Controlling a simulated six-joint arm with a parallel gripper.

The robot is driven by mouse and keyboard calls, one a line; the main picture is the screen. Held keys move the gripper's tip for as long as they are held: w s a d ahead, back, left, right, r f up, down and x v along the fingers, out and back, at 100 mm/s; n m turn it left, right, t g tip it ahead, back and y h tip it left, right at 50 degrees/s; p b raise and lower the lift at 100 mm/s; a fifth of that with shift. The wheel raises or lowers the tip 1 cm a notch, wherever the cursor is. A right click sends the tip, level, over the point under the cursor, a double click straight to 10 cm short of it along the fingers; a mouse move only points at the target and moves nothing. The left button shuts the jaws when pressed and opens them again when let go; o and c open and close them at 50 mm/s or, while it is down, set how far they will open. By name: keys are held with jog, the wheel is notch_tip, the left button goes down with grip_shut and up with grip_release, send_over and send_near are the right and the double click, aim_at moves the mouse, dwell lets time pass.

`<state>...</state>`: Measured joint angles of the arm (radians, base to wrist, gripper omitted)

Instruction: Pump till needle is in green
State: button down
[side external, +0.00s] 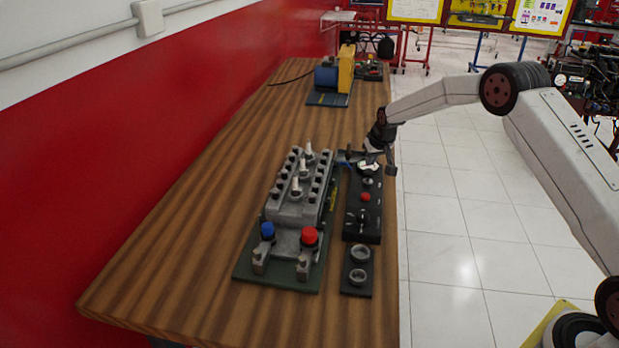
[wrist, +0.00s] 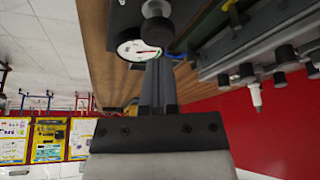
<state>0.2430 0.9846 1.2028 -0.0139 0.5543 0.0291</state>
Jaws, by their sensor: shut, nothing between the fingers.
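The black control panel (side external: 375,215) lies along the right edge of the table, with a red button and dark and metal knobs on it. The round white gauge (wrist: 138,50) sits at the panel's far end, with a little green on its dial; its needle is too small to read. In the side view my gripper (side external: 390,172) hangs at the panel's far right edge; contact cannot be told.
A grey engine block (side external: 297,205) with blue and red caps stands left of the panel on a green base. A small panel with two rings (side external: 357,279) lies nearer. A blue and yellow machine (side external: 336,78) stands at the far end. The table's left side is clear.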

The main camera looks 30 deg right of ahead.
aim_at(369, 171)
jog(key=shift+f, duration=0.2)
jog(key=shift+f, duration=1.55)
jog(key=shift+r, duration=1.75)
jog(key=shift+r, duration=2.5)
jog(key=shift+s, duration=0.1)
